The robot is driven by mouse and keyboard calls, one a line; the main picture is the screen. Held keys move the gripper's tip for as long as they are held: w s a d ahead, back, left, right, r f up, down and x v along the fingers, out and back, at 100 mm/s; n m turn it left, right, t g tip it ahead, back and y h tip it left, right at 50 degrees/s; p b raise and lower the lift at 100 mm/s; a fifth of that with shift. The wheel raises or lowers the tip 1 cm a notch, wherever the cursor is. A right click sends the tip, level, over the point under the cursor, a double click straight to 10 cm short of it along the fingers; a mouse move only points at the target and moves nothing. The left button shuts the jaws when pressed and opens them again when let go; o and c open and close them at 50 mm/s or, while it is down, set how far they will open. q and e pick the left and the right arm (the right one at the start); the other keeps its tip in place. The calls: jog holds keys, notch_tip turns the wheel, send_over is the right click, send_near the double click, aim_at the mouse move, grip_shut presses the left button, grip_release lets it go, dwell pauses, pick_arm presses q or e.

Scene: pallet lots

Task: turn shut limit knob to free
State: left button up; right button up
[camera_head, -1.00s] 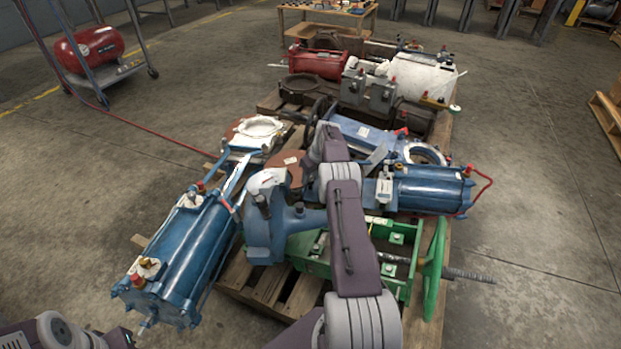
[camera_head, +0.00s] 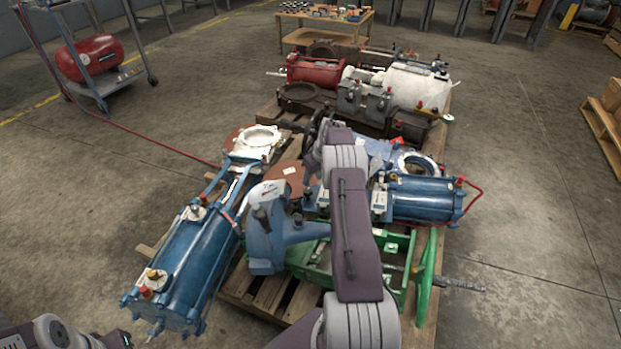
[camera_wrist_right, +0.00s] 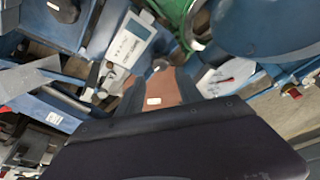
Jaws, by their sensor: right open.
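Several valve actuators lie on the pallet. A long blue cylinder actuator (camera_head: 185,262) is at the left, with red and brass-coloured fittings on its end. A second blue cylinder (camera_head: 420,198) is right of my right arm. I cannot tell which fitting is the shut limit knob. My right arm reaches over the pallet's middle; its gripper is largely hidden behind its links, and it is open. The right wrist view shows a white label plate (camera_wrist_right: 130,45), a pale dial face with red marks (camera_wrist_right: 228,76) and a small red cap (camera_wrist_right: 293,93). My left gripper (camera_head: 118,340) is partly visible at the bottom left.
A blue gearbox housing (camera_head: 268,235) stands close left of my right arm. A green frame with handwheel (camera_head: 428,270) and protruding threaded rod lies at the right. Red and white actuators (camera_head: 420,85) lie behind. Open concrete floor surrounds the pallet.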

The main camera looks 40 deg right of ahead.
jog(key=shift+s+r, duration=0.1)
jog(key=shift+r, duration=0.2)
